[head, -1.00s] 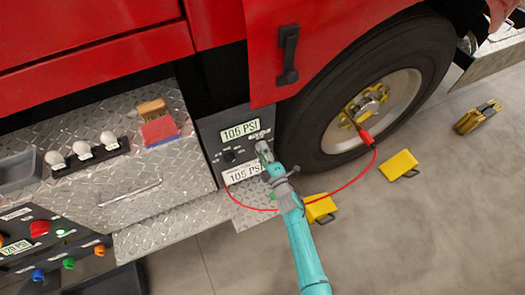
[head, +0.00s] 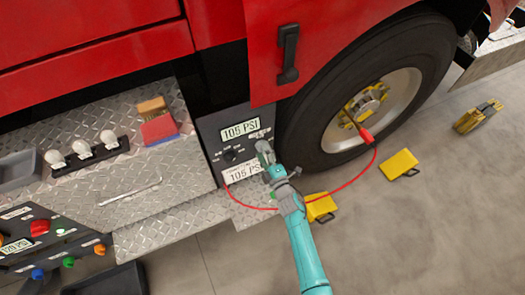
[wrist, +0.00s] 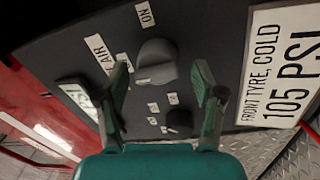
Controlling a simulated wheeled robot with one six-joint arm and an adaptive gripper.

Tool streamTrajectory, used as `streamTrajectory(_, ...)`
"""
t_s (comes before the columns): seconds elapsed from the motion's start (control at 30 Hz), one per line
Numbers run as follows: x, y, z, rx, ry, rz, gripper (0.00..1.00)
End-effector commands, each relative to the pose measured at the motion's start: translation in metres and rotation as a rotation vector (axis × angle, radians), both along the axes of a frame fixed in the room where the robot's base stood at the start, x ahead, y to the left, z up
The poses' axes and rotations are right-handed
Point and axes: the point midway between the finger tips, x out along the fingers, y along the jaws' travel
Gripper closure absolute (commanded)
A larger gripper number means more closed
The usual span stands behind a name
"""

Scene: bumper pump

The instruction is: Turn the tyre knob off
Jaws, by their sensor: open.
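A dark panel (head: 208,130) beside the front wheel carries a 105 PSI display (head: 240,129) and a "FRONT TYRE, COLD 105 PSI" label (wrist: 285,75). In the wrist view a larger grey knob (wrist: 157,62) sits near "AIR" and "ON" labels, and a smaller dark knob (wrist: 180,119) sits below it. I cannot read which is the tyre knob. My gripper (wrist: 161,68) is open, its fingers apart on either side of the larger knob in the picture; contact is not clear. In the head view my gripper (head: 264,149) is at the panel's right side.
A red hose (head: 350,182) curves from the panel area behind my arm to the wheel (head: 400,95). Yellow chocks (head: 399,164) lie on the floor.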

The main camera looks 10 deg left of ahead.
Motion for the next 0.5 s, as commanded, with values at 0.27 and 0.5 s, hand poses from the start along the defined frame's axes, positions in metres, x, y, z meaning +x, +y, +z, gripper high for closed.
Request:
streamTrajectory(0.27, -0.039, -0.026, -0.004, -0.001, 0.001, -0.001, 0.32)
streamTrajectory(0.5, -0.073, -0.049, -0.007, -0.001, 0.003, -0.001, 0.32)
